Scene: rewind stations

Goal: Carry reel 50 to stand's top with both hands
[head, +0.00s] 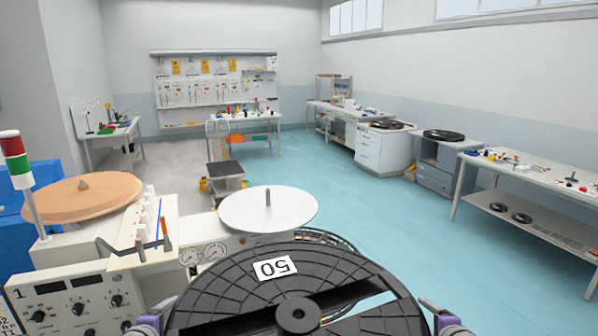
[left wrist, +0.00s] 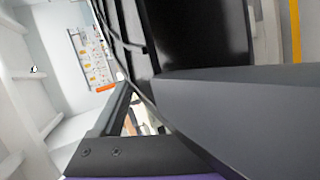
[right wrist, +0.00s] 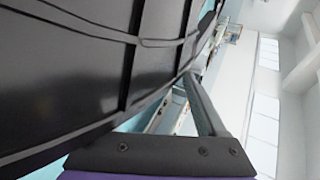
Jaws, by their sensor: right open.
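The black reel 50 (head: 230,298), with a white label reading 50 upside down, lies flat and fills the bottom middle of the head view. Its dark side also fills much of the left wrist view (left wrist: 200,40) and the right wrist view (right wrist: 70,70). My left gripper (head: 147,324) is at its left edge and my right gripper (head: 446,318) at its right edge. Each wrist view shows one finger beside the reel; the other finger is not clearly seen. Both look open. Which piece is the stand is not clear; what lies under the reel is mostly hidden.
A white disc (head: 245,211) with an upright spindle sits just beyond the reel. Left of it is a machine (head: 75,300) marked 1 with dials, an orange-brown reel (head: 85,197) and a signal light (head: 18,160). Cabinets (head: 385,150) with black reels and a workbench (head: 540,178) stand right; open floor between.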

